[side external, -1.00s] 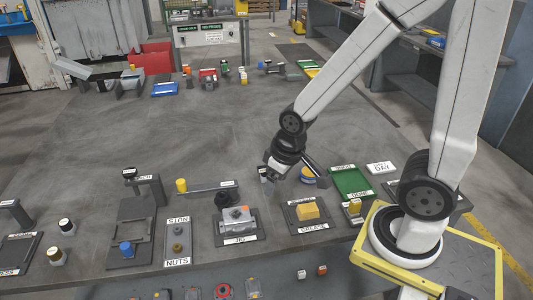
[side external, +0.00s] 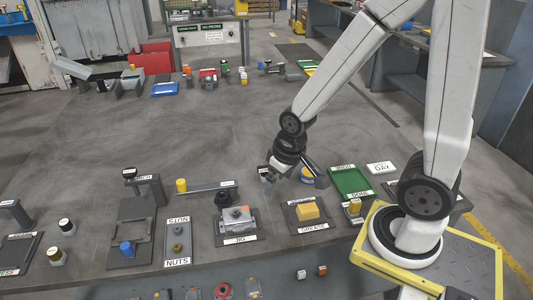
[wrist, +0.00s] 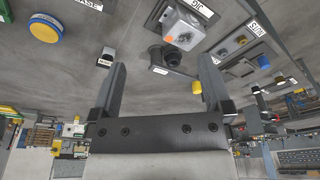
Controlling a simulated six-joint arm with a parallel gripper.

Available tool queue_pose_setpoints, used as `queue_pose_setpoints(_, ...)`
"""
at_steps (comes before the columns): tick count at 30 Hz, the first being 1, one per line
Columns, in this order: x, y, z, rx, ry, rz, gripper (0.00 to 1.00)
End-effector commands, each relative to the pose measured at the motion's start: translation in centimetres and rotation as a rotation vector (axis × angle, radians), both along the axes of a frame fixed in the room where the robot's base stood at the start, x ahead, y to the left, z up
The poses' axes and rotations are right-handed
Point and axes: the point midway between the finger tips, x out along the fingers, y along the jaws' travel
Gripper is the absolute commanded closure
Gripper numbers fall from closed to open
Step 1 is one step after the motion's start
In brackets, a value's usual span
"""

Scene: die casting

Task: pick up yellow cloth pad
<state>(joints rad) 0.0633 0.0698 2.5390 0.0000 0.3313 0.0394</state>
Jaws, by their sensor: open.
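A yellow pad (side external: 308,211) lies on a dark tray (side external: 295,218) labelled GREASE near the table's front edge. It looks like a soft block; the cloth texture is too small to tell. My gripper (side external: 294,184) is open and empty, above the table behind the pad and apart from it. In the wrist view my gripper (wrist: 162,70) shows two spread fingers with nothing between them. The yellow pad is out of the wrist view, where only part of the GREASE label shows at the top edge.
A round yellow-and-blue tin (side external: 307,174) stands close to my gripper; it also shows in the wrist view (wrist: 46,28). A green tray (side external: 351,182) is to the right, and a jig block (side external: 237,215) to the left. The table's middle is clear.

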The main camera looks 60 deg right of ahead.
Motion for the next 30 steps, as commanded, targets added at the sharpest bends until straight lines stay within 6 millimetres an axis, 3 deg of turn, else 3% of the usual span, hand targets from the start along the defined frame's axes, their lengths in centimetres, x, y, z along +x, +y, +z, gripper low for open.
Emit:
queue_pose_setpoints(8,-0.4,-5.2,-4.4,0.031,0.086,-0.286,0.00)
queue_pose_setpoints(15,-2.0,-9.4,-8.5,0.062,0.155,-0.540,0.00)
queue_pose_setpoints(21,-3.1,-11.2,-10.5,0.079,0.184,-0.659,0.00)
queue_pose_setpoints(30,-3.3,-11.5,-10.9,0.081,0.189,-0.682,0.00)
